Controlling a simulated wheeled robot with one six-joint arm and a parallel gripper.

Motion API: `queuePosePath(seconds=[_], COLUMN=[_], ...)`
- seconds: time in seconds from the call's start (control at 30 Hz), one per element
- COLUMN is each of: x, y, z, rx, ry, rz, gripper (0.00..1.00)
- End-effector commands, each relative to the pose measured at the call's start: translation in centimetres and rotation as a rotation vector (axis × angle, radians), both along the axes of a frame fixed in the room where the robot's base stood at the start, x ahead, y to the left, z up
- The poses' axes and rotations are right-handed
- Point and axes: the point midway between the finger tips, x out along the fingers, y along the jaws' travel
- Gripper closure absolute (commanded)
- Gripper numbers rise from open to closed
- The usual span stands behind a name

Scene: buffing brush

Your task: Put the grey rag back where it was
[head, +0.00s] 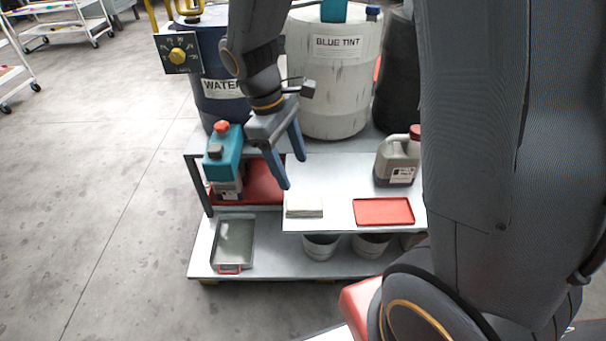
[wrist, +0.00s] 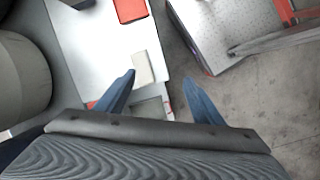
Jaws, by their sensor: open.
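A folded, pale grey-white rag (head: 304,206) lies flat at the front left corner of the white upper shelf (head: 335,185). In the wrist view the rag (wrist: 143,68) shows beyond and between my fingertips. My gripper (head: 294,172) is open and empty. It hangs above the shelf, behind and a little left of the rag in the head view, with its fingers pointing down. The fingers (wrist: 150,77) look apart from the rag, though the height between them is hard to judge. A flat red tray (head: 384,211) lies on the same shelf, right of the rag.
A teal jug (head: 225,160) stands left of my gripper, and a grey-brown jug (head: 397,160) stands at the right. Drums marked WATER (head: 222,85) and BLUE TINT (head: 335,75) stand behind. A metal tray (head: 236,242) lies on the lower deck.

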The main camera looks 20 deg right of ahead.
Motion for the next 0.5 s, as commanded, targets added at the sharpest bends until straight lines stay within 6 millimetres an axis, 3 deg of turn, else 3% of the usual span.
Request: queuePosePath(seconds=[0.03,0.2,0.5], x=[-1.3,-5.7,-11.5], y=[-0.1,0.1,0.8], z=[1.5,5.0,7.7], rx=[0.021,0.097,0.206], ry=[-0.027,-0.097,-0.162], rz=[-0.07,-0.328,-0.652], gripper=[0.38,0.38,0.38])
